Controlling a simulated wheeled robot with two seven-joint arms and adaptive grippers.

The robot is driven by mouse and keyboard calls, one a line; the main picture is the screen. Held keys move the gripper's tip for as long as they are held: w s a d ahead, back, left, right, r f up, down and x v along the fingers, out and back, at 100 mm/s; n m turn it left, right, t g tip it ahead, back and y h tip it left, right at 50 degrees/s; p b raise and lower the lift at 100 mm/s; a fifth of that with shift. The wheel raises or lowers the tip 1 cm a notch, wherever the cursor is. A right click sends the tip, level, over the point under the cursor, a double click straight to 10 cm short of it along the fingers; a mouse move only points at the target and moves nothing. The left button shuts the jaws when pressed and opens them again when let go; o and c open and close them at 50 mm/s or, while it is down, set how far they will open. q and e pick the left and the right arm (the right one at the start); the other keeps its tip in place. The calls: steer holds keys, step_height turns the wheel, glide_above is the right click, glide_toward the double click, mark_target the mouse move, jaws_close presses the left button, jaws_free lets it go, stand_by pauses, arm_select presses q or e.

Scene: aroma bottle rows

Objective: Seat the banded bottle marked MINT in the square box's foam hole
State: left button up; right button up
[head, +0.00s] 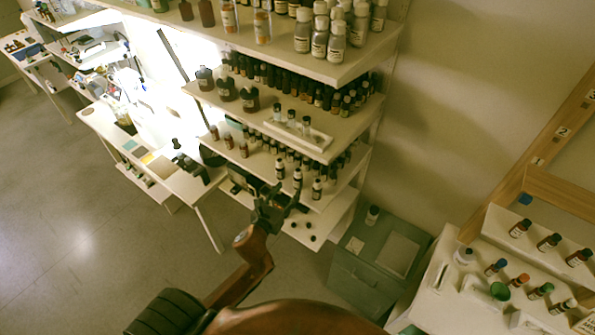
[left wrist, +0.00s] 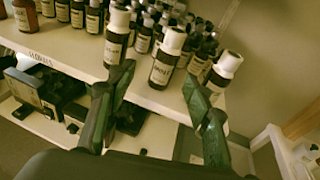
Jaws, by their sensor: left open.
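Three white-capped dark bottles with pale labels stand in a row at the front of a lower shelf: a left one (head: 280,169), a middle one (head: 297,178) and a right one (head: 317,189). In the left wrist view they show as a left (left wrist: 117,36), middle (left wrist: 166,60) and right bottle (left wrist: 221,76). I cannot read MINT for certain on any label. My left gripper (head: 279,197) is open and empty in front of this row. In the left wrist view its fingers (left wrist: 158,74) are spread, with the middle bottle beyond the gap. I cannot make out the square box's foam hole. My right gripper is out of view.
Darker bottles crowd behind the row. A white tray (head: 297,135) with small bottles sits one shelf up. A grey-green cabinet (head: 374,277) stands right of the shelves. A white counter (head: 437,300) at the far right holds several small bottles. Open floor (head: 90,230) lies left.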

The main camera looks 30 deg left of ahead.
mark_target(296, 180)
arm_select(q)
steer(key=w+p, duration=0.1)
steer(key=w, duration=0.6)
steer(key=shift+w+r+p, duration=0.1)
steer(key=shift+w+p, duration=0.05)
steer(key=shift+p, duration=0.25)
steer(key=shift+w+f, duration=0.2)
steer(key=shift+w, duration=0.2)
steer(key=shift+a, duration=0.1)
steer(key=shift+c, duration=0.6)
jaws_close()
